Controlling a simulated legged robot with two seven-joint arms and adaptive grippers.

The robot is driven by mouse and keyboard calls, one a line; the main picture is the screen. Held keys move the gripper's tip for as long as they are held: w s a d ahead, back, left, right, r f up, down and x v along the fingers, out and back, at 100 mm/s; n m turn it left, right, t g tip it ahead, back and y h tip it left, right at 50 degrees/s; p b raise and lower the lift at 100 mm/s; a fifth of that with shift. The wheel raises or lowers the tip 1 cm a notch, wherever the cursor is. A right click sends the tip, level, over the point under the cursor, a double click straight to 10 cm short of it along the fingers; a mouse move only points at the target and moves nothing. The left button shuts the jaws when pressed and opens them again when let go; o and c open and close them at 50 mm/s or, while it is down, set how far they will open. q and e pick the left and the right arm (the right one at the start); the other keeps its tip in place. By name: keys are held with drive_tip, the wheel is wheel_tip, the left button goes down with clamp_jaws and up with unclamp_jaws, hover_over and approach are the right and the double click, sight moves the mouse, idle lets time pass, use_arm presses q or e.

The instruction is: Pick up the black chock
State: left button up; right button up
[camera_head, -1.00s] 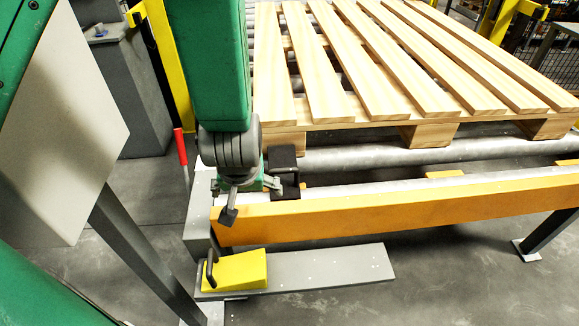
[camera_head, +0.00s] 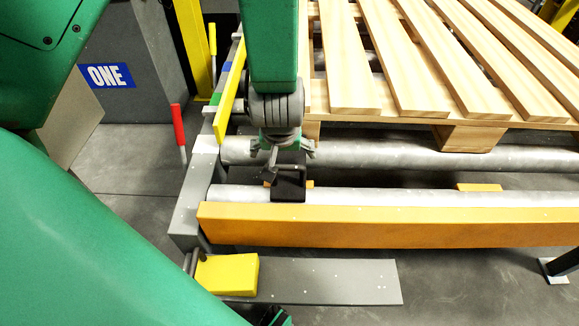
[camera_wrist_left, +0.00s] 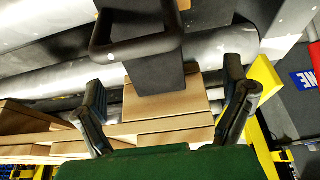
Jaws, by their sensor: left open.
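The black chock (camera_head: 289,189) sits upright at the near roller of the conveyor, behind the orange rail, near its left end. In the left wrist view the chock (camera_wrist_left: 155,80) shows at the top middle, with its black loop handle (camera_wrist_left: 135,50) toward the camera. My left gripper (camera_head: 287,148) hangs over the chock in the head view, partly covering its handle. In the left wrist view its two fingers (camera_wrist_left: 165,105) are spread wide and empty, with the chock between and beyond them. I see no contact. My right gripper is not clearly seen.
A wooden pallet (camera_head: 434,97) lies on the rollers just behind. The orange rail (camera_head: 390,224) runs in front. A yellow chock (camera_head: 228,275) with a dark handle rests on a grey plate (camera_head: 335,279) below. A red-handled lever (camera_head: 178,125) stands at left.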

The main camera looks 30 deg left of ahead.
sight(291, 160)
use_arm(q)
drive_tip(key=shift+w+a+f, duration=0.25)
drive_tip(key=shift+f, duration=0.4)
drive_tip(key=shift+d+f, duration=0.1)
drive_tip(key=shift+d, duration=0.1)
drive_tip(key=f+b, duration=0.1)
drive_tip(key=w+f, duration=0.1)
drive_tip(key=w+f+b, duration=0.1)
drive_tip(key=f, duration=0.1)
drive_tip(key=shift+w+d+b, duration=0.1)
drive_tip(key=shift+d+b, duration=0.2)
drive_tip(key=shift+b, duration=0.05)
drive_tip(key=shift+w+a+f, duration=0.1)
drive_tip(key=shift+a+f, duration=0.05)
drive_tip(key=shift+a, duration=0.5)
drive_tip(key=c, duration=1.3)
drive_tip(key=shift+d, duration=0.25)
drive_tip(key=c, duration=0.3)
drive_tip(key=shift+d+r, duration=0.2)
drive_tip(key=shift+d, duration=0.1)
drive_tip(key=shift+a, duration=0.1)
